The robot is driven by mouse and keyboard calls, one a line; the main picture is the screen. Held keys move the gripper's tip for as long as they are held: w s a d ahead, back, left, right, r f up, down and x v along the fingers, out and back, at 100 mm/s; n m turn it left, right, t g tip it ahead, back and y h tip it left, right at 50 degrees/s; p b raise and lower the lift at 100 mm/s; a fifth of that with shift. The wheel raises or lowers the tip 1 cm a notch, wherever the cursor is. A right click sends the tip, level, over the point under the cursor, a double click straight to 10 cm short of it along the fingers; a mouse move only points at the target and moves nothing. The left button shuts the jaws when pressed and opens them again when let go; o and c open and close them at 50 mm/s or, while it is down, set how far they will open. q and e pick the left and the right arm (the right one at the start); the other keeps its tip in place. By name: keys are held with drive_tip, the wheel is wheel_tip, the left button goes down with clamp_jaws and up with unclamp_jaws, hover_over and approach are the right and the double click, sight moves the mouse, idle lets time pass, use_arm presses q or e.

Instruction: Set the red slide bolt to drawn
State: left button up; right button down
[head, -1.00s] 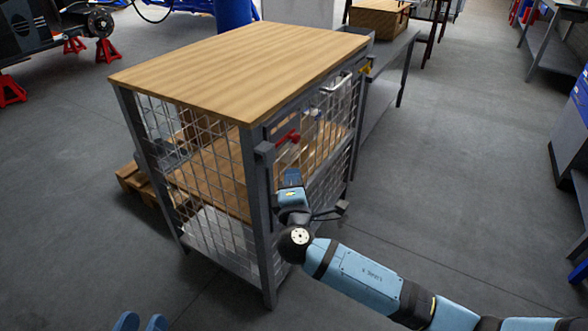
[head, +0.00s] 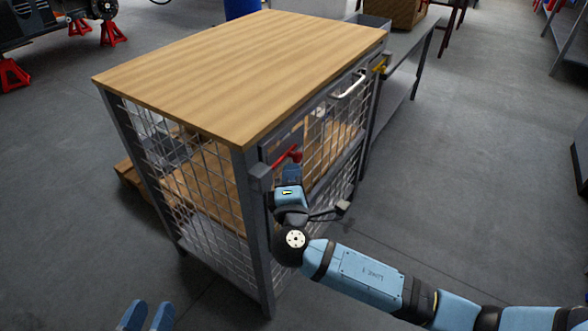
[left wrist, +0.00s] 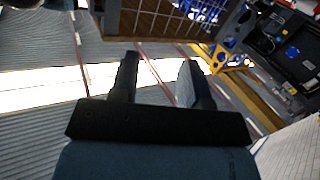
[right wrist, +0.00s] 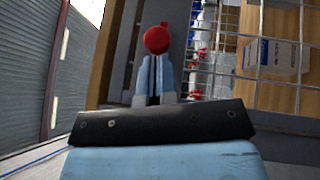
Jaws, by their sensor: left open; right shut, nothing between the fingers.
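The red slide bolt (head: 289,156) is on the front of the wire-mesh cabinet, just under the top at the near corner post. Its round red knob (right wrist: 157,39) shows in the right wrist view, straight beyond my fingertips. My right gripper (head: 292,170) is shut and empty, just below the bolt, with its fingers pointing at it; I cannot tell whether they touch. Its fingers (right wrist: 154,62) partly cover what lies under the knob. My left gripper (head: 147,314) is open and empty at the lower left, away from the cabinet; it also shows in the left wrist view (left wrist: 158,70).
The cabinet has a wooden top (head: 235,75), a light pull handle (head: 348,86) and a yellow part (head: 379,66) at its far front edge. A grey bench (head: 405,75) stands behind it.

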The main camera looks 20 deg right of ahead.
use_arm(q)
drive_tip(key=shift+w+d+f, duration=0.15)
drive_tip(key=shift+f, duration=0.15)
use_arm(e)
drive_tip(key=shift+w+r, duration=0.1)
drive_tip(key=shift+w, duration=0.15)
use_arm(q)
drive_tip(key=shift+f, duration=0.15)
use_arm(e)
drive_tip(key=w+d, duration=0.1)
drive_tip(key=d, duration=0.1)
drive_tip(key=w+d, duration=0.2)
drive_tip(key=shift+w+d+r, duration=0.1)
drive_tip(key=shift+w+d, duration=0.1)
drive_tip(key=shift+d, duration=0.1)
use_arm(q)
drive_tip(key=shift+y, duration=0.3)
